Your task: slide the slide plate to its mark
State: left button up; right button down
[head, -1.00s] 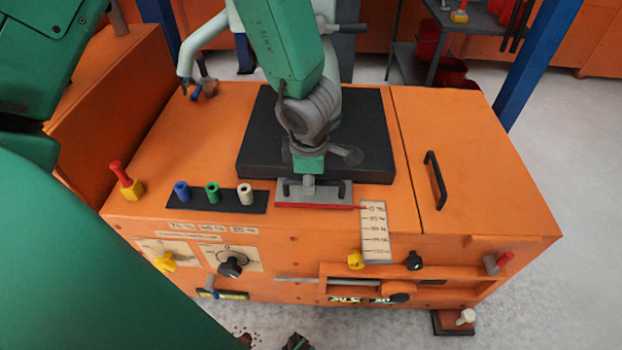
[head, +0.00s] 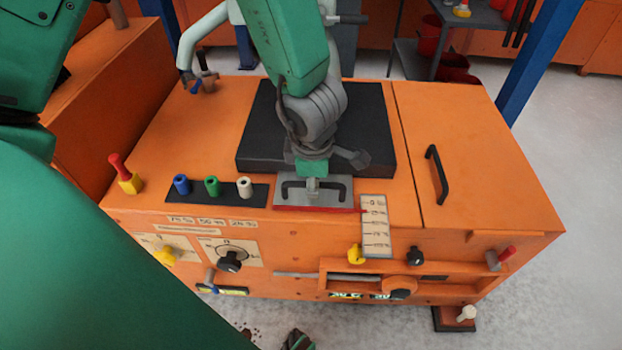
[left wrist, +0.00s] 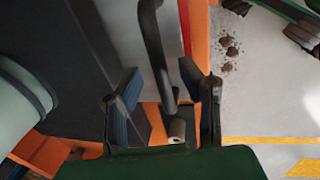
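The slide plate (head: 340,187) is a grey plate with a black U-shaped handle and a red front edge, on top of the orange machine. Its red pointer stands near the second line of the white printed scale (head: 376,240). My left gripper (head: 313,190) reaches down over the plate at its handle. In the left wrist view my left gripper (left wrist: 162,80) has its two blue-padded fingers on either side of the black handle (left wrist: 158,60). Gaps show between pads and handle, so it looks open. The red edge (left wrist: 185,25) runs beside it.
Blue, green and white knobs (head: 245,187) stand left of the plate, with a red-tipped yellow lever (head: 125,175) further left. A black pad (head: 262,125) lies behind. A lid with a black handle (head: 437,172) is to the right. Knobs and levers line the front.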

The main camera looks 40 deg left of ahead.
pick_arm(q)
jog(key=shift+r, duration=0.25)
notch_tip(320, 180, up, 11)
jog(key=s+d, duration=0.1)
jog(key=s, duration=0.1)
jog(key=shift+d, duration=0.2)
dwell(0.5)
